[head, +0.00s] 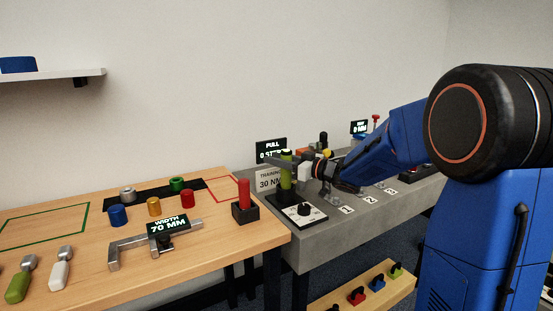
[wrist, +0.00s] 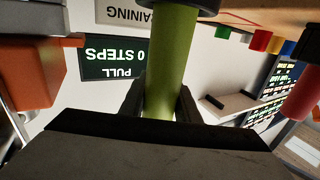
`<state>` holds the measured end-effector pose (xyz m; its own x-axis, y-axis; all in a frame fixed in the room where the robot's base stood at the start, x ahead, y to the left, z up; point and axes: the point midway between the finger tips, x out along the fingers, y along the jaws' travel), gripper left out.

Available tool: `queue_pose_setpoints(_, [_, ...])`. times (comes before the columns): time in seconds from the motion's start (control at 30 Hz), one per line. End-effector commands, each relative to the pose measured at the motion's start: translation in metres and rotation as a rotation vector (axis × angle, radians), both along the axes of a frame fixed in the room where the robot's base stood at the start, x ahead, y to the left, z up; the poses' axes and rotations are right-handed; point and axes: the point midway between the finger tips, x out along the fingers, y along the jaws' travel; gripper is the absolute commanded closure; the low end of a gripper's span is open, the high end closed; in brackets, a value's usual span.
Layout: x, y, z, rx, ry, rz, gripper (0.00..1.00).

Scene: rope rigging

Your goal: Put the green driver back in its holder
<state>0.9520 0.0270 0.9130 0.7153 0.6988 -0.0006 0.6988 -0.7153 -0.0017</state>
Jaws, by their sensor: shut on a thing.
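The green driver (head: 286,172) stands upright at the near left end of the grey bench. It also fills the middle of the wrist view (wrist: 170,60), with a dark collar at the top of the picture. My gripper (head: 290,162) comes from the right and is shut on the green driver, with a finger (wrist: 187,104) on each side of it. Below the green part is a dark base (head: 285,196), by the dial plate. I cannot tell whether the driver is seated in it or just above it. A red driver (head: 244,192) stands in a black block (head: 245,213) on the wooden table.
A dial plate (head: 305,212) lies just in front of the green driver. A training sign (head: 268,182) and a pull display (head: 271,151) stand close behind it. The wooden table (head: 215,257) holds a caliper (head: 128,249) and several coloured cylinders. A low shelf (head: 330,298) is below.

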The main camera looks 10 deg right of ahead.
Motion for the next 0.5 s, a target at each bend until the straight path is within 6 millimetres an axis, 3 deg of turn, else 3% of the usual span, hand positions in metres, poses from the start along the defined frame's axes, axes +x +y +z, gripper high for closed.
queue_pose_setpoints(0.27, [0.0001,-0.0001,0.0003,0.0,-0.001,0.0,0.98])
queue_pose_setpoints(0.3, [0.0001,-0.0001,0.0003,0.0,-0.001,0.0,0.62])
queue_pose_setpoints(0.33, [0.0001,-0.0001,0.0002,0.0,-0.001,0.0,0.54])
queue_pose_setpoints(0.37, [0.0,0.0,0.0002,0.0,-0.001,0.0,0.49])
queue_pose_setpoints(0.5, [0.0001,-0.0001,0.0,-0.001,-0.001,0.0,0.49])
